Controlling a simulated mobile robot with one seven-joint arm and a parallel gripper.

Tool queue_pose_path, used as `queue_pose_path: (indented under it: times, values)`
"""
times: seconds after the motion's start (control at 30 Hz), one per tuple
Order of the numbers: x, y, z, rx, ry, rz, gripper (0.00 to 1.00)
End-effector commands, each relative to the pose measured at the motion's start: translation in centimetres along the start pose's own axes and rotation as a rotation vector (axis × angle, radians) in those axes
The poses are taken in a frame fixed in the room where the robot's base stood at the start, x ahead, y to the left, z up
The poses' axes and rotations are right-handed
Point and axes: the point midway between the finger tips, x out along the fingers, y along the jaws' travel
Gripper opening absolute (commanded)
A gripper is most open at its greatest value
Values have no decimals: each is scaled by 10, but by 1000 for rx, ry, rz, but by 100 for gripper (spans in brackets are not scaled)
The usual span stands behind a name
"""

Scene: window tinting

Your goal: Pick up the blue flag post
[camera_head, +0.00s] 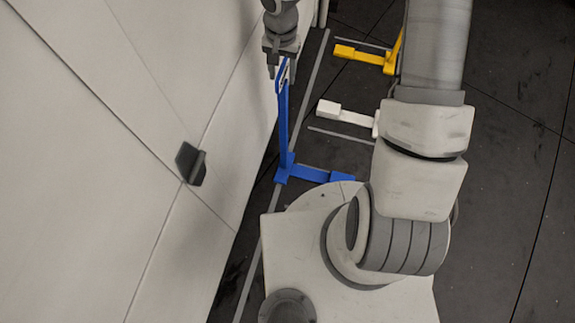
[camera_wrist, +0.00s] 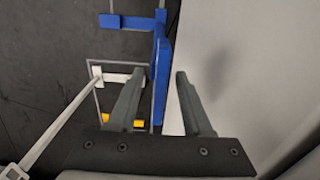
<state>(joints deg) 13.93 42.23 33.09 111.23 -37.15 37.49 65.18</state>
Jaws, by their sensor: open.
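The blue flag post (camera_head: 283,125) stands upright close beside the pale wall in the head view, with its blue foot (camera_head: 315,174) on the dark floor. My gripper (camera_head: 282,72) is at the post's upper end. In the wrist view my gripper (camera_wrist: 160,72) is open, with one finger on each side of the blue flag post (camera_wrist: 161,75). A gap shows between the post and the right finger; the left finger appears nearer to it. I cannot tell whether either finger touches it.
A white post (camera_head: 330,110) and a yellow post (camera_head: 362,56) stand farther back on the dark floor. The pale wall (camera_head: 100,150) fills the left side, with a dark bracket (camera_head: 190,163) on it. Open floor (camera_head: 510,220) lies at the right.

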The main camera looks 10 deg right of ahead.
Motion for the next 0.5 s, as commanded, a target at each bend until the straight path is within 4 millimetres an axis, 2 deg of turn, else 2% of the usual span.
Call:
queue_pose_path:
  times: [0.4, 0.5]
  values:
    - [2, 0, 0, -1, 0, 0, 50]
    - [2, 0, 0, -1, 0, 0, 34]
